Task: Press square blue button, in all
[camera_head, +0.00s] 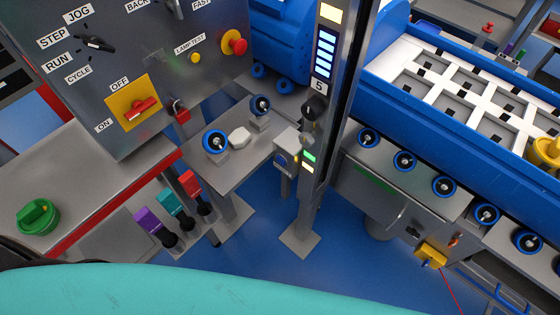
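A dark upright post carries a vertical column of several blue rectangular lit segments (325,50) with a cream square (331,14) above them and a label "5" below. I cannot tell whether these segments are buttons or lights, or whether any is pressed. Lower on the post are a black knob (314,107), a green lit rectangle (309,156) and a cream one (307,169). Neither of my grippers is in view.
A grey control panel (165,60) at upper left holds a red knob (234,42), a yellow button (195,58) and a red ON/OFF switch (142,108). Coloured levers (190,183) stand below it. A blue-sided conveyor (440,105) lies right. Blue floor (265,240) shows between.

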